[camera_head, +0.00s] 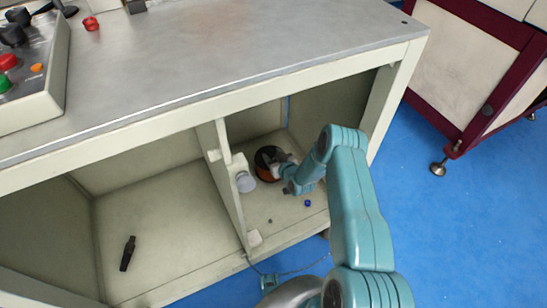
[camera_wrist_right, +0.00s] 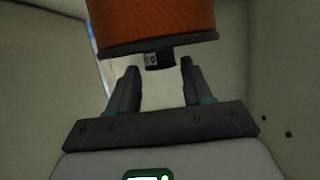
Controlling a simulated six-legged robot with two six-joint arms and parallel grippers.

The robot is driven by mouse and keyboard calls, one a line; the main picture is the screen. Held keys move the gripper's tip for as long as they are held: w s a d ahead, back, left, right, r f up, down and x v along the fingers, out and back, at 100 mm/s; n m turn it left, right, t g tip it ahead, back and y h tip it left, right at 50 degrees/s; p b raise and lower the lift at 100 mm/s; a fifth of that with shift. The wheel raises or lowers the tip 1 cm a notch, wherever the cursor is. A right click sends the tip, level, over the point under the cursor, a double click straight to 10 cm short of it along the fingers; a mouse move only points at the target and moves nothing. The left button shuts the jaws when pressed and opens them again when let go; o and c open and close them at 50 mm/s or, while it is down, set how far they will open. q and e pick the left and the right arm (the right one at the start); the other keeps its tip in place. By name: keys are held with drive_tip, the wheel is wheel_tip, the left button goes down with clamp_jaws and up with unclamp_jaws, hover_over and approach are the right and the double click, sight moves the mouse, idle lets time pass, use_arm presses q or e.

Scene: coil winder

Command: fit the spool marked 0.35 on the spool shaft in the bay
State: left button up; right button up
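A spool with orange-brown winding and black flanges (camera_head: 266,164) is in the right bay of the cabinet, near its back. My right gripper (camera_head: 284,168) reaches into this bay and is right beside the spool. In the right wrist view the spool (camera_wrist_right: 155,22) fills the top, and its short black hub with a small pale label (camera_wrist_right: 158,60) points toward my right gripper (camera_wrist_right: 159,68). The fingers are apart, with gaps on both sides of the hub. The label is too small to read surely. I cannot make out the spool shaft.
A pale round piece (camera_head: 245,181) sits by the bay's partition (camera_head: 224,175). A black tool (camera_head: 128,253) lies in the left bay. The worktop (camera_head: 230,45) overhangs the bays.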

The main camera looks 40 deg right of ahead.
drive_tip(key=shift+o, duration=0.6)
drive_tip(key=shift+r, duration=0.1)
drive_tip(key=shift+s+a+f, duration=0.15)
drive_tip(key=shift+f, duration=0.25)
drive_tip(key=shift+s+r, duration=0.3)
drive_tip(key=p+v, duration=0.4)
drive_tip(key=v, duration=1.1)
drive_tip(key=shift+s+r+p, duration=0.15)
drive_tip(key=shift+r+p, duration=0.1)
drive_tip(key=shift+p, duration=0.15)
drive_tip(key=shift+s+a, duration=0.1)
drive_tip(key=shift+s, duration=0.05)
